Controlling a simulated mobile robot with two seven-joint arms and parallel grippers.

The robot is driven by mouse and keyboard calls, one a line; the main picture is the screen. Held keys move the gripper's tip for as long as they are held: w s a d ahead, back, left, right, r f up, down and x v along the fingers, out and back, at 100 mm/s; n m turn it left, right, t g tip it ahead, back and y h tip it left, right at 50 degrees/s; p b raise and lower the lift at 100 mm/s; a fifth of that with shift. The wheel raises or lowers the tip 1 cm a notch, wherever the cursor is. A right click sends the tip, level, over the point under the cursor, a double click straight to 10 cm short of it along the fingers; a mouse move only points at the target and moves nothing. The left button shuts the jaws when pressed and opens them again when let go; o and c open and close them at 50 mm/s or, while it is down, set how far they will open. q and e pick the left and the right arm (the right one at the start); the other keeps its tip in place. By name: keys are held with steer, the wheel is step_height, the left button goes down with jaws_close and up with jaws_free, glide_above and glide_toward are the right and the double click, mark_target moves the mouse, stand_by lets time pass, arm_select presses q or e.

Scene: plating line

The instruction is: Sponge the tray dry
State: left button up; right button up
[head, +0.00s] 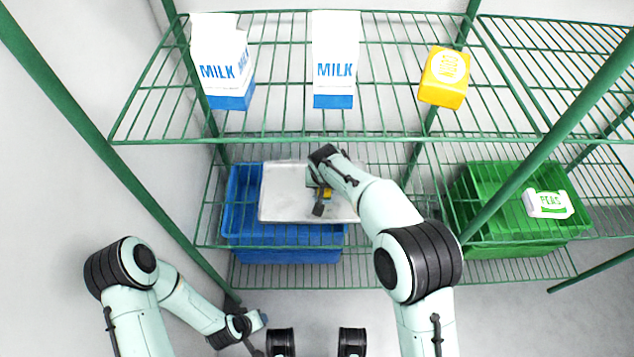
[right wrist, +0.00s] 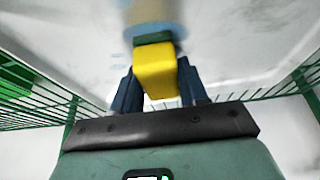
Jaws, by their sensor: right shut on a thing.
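The pale grey tray (head: 285,185) lies on the middle wire shelf, in front of and partly over a blue crate. My right gripper (head: 321,196) is over the tray, shut on a yellow sponge with a green layer (head: 327,193). In the right wrist view the sponge (right wrist: 155,75) sits between the two dark fingers, its green end toward the tray (right wrist: 235,40). A pale blue patch (right wrist: 153,14) shows on the tray beyond the sponge. Whether the sponge touches the tray is not clear. My left gripper (head: 257,335) is low at the bottom left, away from the tray; its jaws are unclear.
The blue crate (head: 240,235) stands left, a green crate (head: 495,185) with a white peas pack (head: 549,204) right. Two milk cartons (head: 222,62) (head: 335,60) and a yellow box (head: 444,77) stand on the top shelf above. Green posts and shelf wires border the space.

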steer(key=shift+d+f, duration=0.15)
steer(key=shift+d, duration=2.8)
steer(key=shift+r+p, duration=2.2)
steer(key=shift+r, duration=0.85)
